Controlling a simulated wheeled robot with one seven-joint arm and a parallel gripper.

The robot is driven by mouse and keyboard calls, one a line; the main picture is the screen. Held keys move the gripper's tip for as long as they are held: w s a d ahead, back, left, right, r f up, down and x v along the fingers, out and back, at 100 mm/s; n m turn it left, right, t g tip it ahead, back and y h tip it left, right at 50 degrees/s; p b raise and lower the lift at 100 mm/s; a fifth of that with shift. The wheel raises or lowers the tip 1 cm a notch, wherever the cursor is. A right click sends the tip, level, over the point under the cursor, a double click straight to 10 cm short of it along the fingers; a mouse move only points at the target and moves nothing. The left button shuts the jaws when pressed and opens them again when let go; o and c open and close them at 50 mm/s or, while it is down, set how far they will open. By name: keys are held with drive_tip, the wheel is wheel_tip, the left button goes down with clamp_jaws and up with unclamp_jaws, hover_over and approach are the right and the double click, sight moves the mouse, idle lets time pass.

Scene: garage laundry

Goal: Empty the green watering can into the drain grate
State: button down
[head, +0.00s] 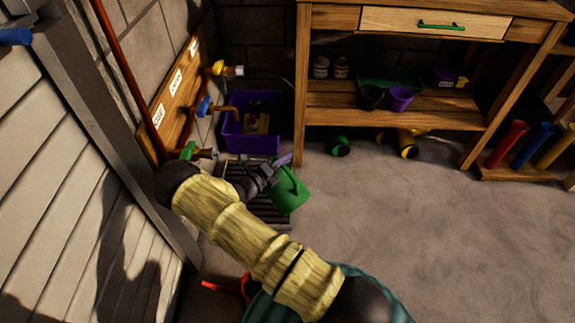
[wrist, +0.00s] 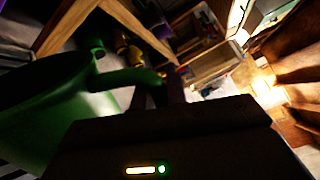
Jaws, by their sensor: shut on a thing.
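The green watering can (head: 290,194) hangs at my gripper (head: 268,174), above the right part of the drain grate (head: 277,217). The can looks tilted in the head view. My gripper is shut on the can, seemingly at its handle; the exact grip is hard to make out. In the wrist view the can (wrist: 40,115) fills the left side, with a green handle-like part reaching to my gripper (wrist: 172,92). The dark slatted grate lies on the floor by the wall, partly hidden by my arm. I cannot see the can's contents or any water.
A purple crate (head: 252,137) stands behind the grate, below wall taps (head: 228,70). A wooden workbench (head: 400,122) with pots stands at the back right. A red object (head: 224,286) lies on the floor near my base. Open concrete floor (head: 400,210) lies to the right.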

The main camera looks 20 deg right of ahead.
drive_tip(key=shift+w+a+r+n, duration=0.25)
drive_tip(key=shift+w+r, duration=0.15)
drive_tip(key=shift+w, duration=0.2)
drive_tip(key=shift+w+a+r+n, duration=0.25)
drive_tip(key=shift+w+r, duration=0.15)
drive_tip(key=shift+w, duration=0.15)
idle(0.4)
idle(0.9)
drive_tip(key=shift+s+d+r+p, duration=0.1)
drive_tip(key=shift+d+r+p, duration=0.05)
drive_tip(key=shift+r+p, duration=0.3)
drive_tip(key=s+a+r+n+t+y+p, duration=0.2)
drive_tip(key=r+n+t+y+p, duration=0.3)
drive_tip(key=r, duration=0.3)
drive_tip(key=s+a+r+n+t+y+p, duration=0.3)
drive_tip(key=a+r+n+t+y+p, duration=0.2)
drive_tip(key=r, duration=0.3)
drive_tip(key=shift+a+r+y, duration=0.25)
drive_tip(key=shift+r+y, duration=0.1)
drive_tip(key=shift+y, duration=0.35)
drive_tip(key=shift+s, duration=0.1)
